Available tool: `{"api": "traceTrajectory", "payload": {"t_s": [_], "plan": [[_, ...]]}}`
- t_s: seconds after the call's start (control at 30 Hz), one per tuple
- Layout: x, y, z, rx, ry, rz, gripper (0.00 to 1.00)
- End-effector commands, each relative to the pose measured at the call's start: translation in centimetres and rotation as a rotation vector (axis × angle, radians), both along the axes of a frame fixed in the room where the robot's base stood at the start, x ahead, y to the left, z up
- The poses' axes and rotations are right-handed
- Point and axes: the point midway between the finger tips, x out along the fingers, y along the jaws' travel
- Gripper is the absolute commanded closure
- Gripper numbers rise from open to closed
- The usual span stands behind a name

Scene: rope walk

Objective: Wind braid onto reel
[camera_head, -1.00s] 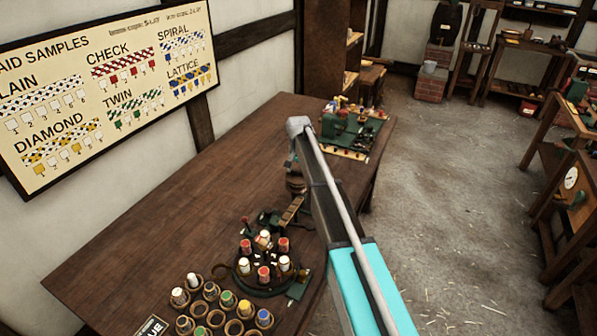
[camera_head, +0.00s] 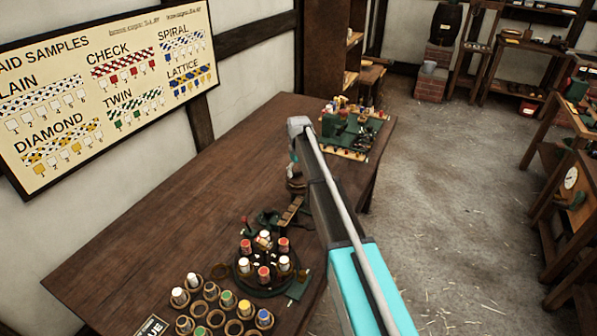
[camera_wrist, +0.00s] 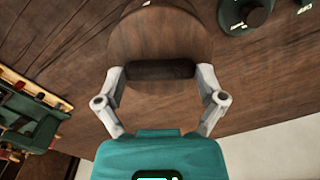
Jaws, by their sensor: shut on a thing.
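In the wrist view my gripper (camera_wrist: 160,74) has its two grey fingers closed on the ends of a dark cylindrical grip (camera_wrist: 160,68). A round brown wooden disc (camera_wrist: 160,35), seemingly the reel, lies right behind the grip. In the head view the reel (camera_head: 295,184) shows only in part, because my arm covers most of that spot. The braiding machine (camera_head: 265,284) stands nearer on the bench, with red and white bobbins in a ring. A small wooden piece (camera_head: 291,209) lies between it and the reel. I cannot make out the braid itself.
The wooden bench (camera_head: 190,200) is bare on its left side. A tray of colored bobbins (camera_head: 211,291) sits at the near edge. A green machine (camera_head: 345,130) stands at the bench's far end. Shelves (camera_head: 570,190) line the right, with open floor between.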

Motion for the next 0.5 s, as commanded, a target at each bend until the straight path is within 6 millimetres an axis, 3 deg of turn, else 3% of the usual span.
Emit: {"api": "traceTrajectory", "payload": {"t_s": [0.5], "plan": [[0.05, 0.02, 0.01, 0.001, -0.001, 0.414, 0.59]]}}
